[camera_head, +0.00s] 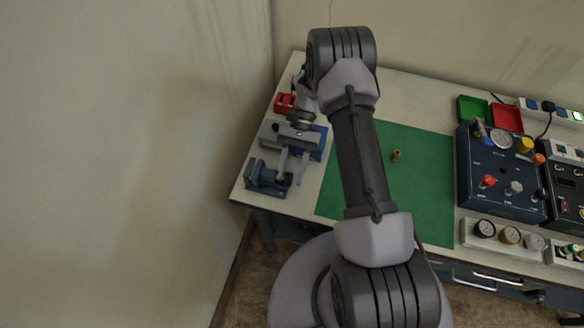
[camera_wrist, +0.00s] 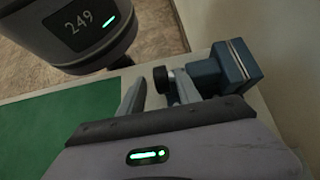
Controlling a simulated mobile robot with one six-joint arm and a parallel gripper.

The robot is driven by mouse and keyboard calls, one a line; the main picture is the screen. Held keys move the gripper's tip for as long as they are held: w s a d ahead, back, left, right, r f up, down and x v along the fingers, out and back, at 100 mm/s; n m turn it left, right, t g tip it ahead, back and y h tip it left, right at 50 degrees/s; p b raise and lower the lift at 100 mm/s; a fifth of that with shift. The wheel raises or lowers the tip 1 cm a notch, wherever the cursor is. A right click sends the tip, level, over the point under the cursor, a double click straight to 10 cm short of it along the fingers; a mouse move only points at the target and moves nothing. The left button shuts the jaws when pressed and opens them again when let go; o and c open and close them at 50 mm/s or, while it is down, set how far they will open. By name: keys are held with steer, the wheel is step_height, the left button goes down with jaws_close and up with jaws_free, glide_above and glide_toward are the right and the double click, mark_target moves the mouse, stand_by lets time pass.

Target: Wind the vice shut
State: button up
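The blue vice (camera_head: 264,178) stands at the left front corner of the bench. In the wrist view the vice (camera_wrist: 222,70) is at upper right, with a pale strip across its block. A dark round knob (camera_wrist: 160,78) shows to the left of that block; it looks like the end of the vice's screw or handle. My gripper (camera_head: 291,180) points down just right of the vice. Its two pale fingers stand apart, and in the wrist view the knob appears between them. I cannot tell whether either finger touches it. The jaw gap is not clear.
A red box (camera_head: 285,102) and a blue piece (camera_head: 320,143) lie close behind my gripper. A green mat (camera_head: 425,165) with a small brass part (camera_head: 395,156) is to the right. A dark blue gauge panel (camera_head: 490,180) stands farther right. A wall is close on the left.

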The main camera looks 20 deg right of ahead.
steer(key=p+v, duration=0.1)
steer(key=v, duration=1.1)
step_height(320, 180, up, 6)
steer(key=s+a+n+t+h+p, duration=0.1)
steer(key=s+a+t+h+p, duration=0.1)
steer(key=s+h, duration=0.15)
steer(key=m+t+h+p, duration=0.1)
steer(key=t+h+p, duration=0.15)
steer(key=t, duration=0.45)
glide_toward(288, 177)
steer(key=f+b, duration=0.1)
steer(key=f, duration=0.2)
steer(key=f+b, duration=0.2)
steer(key=f, duration=0.2)
steer(key=f+b, duration=0.2)
steer(key=f, duration=0.1)
steer(key=shift+w+f, duration=0.15)
steer(key=shift+w, duration=0.1)
steer(key=shift+c, duration=0.4)
jaws_close()
